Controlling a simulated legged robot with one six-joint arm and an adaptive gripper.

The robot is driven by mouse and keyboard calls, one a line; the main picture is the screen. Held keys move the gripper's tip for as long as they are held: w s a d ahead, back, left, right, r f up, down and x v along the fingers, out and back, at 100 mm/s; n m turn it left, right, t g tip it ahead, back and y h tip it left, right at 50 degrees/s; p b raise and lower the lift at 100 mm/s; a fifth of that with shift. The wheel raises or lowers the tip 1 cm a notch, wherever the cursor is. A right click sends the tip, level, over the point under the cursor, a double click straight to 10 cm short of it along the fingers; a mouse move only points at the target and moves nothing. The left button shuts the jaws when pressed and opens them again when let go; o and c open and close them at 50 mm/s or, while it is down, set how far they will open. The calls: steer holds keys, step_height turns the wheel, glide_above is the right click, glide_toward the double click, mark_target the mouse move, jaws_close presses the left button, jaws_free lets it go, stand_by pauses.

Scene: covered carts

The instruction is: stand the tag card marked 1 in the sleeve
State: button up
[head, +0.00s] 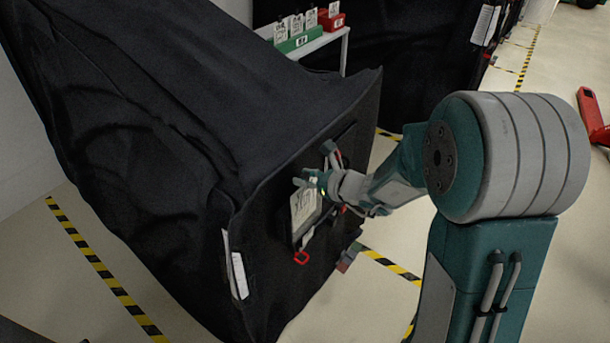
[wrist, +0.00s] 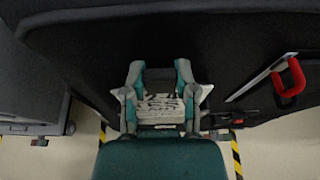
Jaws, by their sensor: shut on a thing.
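My gripper (head: 312,186) is shut on a pale tag card (head: 303,211), close to the end face of the black covered cart. In the wrist view the card (wrist: 160,107) lies between the two fingers of my gripper (wrist: 159,78). Dark marks show on it, but I cannot read the number. What looks like the sleeve, with a pale edge (wrist: 262,76) and a red clip (wrist: 290,82), is on the cart face at the right of the wrist view. In the head view the red clip (head: 301,257) hangs just below the card. I cannot tell whether the card touches the sleeve.
The black cart cover (head: 150,130) fills the left and middle. A white sheet (head: 238,275) hangs on its side. Behind, a white table (head: 344,48) bears a green rack (head: 300,40) with several cards and a red box (head: 332,21). Open floor lies to the right, with a red pallet jack (head: 593,115).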

steer(key=shift+f, duration=0.8)
steer(key=o, duration=1.1)
steer(key=v, duration=1.2)
